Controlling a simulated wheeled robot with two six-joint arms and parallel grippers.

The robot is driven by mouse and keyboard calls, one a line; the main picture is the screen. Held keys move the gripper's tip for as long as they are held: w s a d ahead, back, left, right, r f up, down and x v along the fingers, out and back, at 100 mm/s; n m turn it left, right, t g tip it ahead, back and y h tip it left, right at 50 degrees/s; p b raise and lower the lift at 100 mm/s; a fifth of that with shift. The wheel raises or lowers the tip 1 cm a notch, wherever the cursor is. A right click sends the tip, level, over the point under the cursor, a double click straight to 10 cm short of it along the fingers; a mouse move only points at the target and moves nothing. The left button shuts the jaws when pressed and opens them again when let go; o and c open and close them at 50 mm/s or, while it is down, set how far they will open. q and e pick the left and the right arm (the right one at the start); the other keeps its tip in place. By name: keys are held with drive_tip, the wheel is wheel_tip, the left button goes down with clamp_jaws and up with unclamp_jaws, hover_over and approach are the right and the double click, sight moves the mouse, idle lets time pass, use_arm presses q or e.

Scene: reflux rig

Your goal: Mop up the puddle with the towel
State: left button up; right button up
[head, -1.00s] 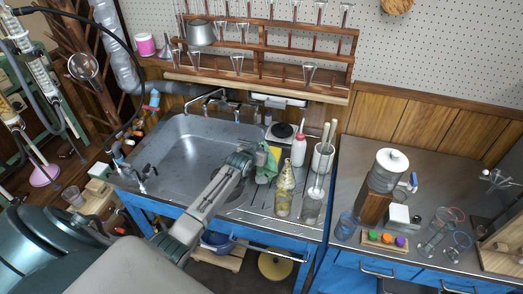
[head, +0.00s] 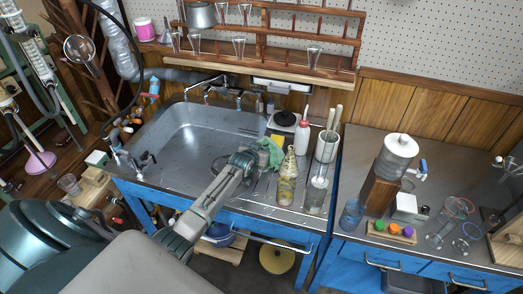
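A green towel (head: 269,152) lies bunched at the right side of the sink, beside a yellow sponge-like piece (head: 277,139). My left gripper (head: 250,158) reaches over the sink's right edge to the left side of the towel. Its fingers are hidden or too small to tell whether they touch or grip the cloth. No puddle can be made out clearly; the steel drainboard (head: 262,205) has glints that could be wet or just reflections. My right gripper is not in view.
Close right of the towel stand a yellowish flask (head: 287,183), a red-capped white bottle (head: 301,138), a glass cylinder (head: 315,195) and a container with rods (head: 326,147). The steel sink (head: 190,150) is left. A glassware rack (head: 300,35) hangs behind.

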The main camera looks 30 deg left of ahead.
use_arm(q)
drive_tip(key=o, duration=0.7)
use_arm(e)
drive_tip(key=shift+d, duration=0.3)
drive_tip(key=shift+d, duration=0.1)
use_arm(q)
drive_tip(key=shift+f+b, duration=0.8)
drive_tip(key=shift+f, duration=0.25)
drive_tip(key=c, duration=1.1)
clamp_jaws()
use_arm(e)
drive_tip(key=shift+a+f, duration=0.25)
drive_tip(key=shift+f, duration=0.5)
use_arm(q)
drive_tip(key=shift+r, duration=0.15)
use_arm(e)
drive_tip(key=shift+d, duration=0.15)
